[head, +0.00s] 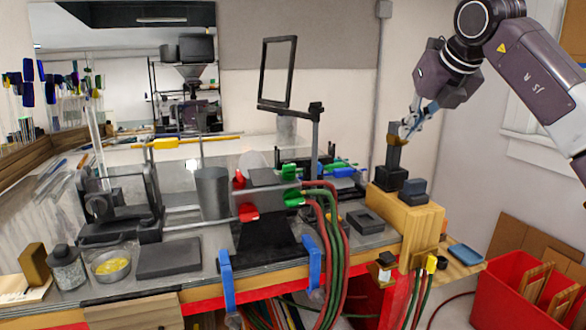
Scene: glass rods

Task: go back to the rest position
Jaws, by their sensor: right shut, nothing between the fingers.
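My right gripper (410,128) is at the upper right, pointing down and to the left. It is shut and holds nothing. Its fingertips are close to the top of a dark upright post (395,160), with a small brownish piece between them in the picture. I cannot tell whether the fingers touch it. The post stands on a wooden block (420,222) at the right end of the bench. My left gripper is not in view. A clear upright rod (96,135) stands at the left, near a dark clamp stand.
The bench (200,250) is crowded with a grey cylinder (212,192), a dark framed panel (278,72), red and green hoses (335,240) and a bowl (111,264). Red bins (515,295) stand at the lower right. The air left of my right gripper is fairly open.

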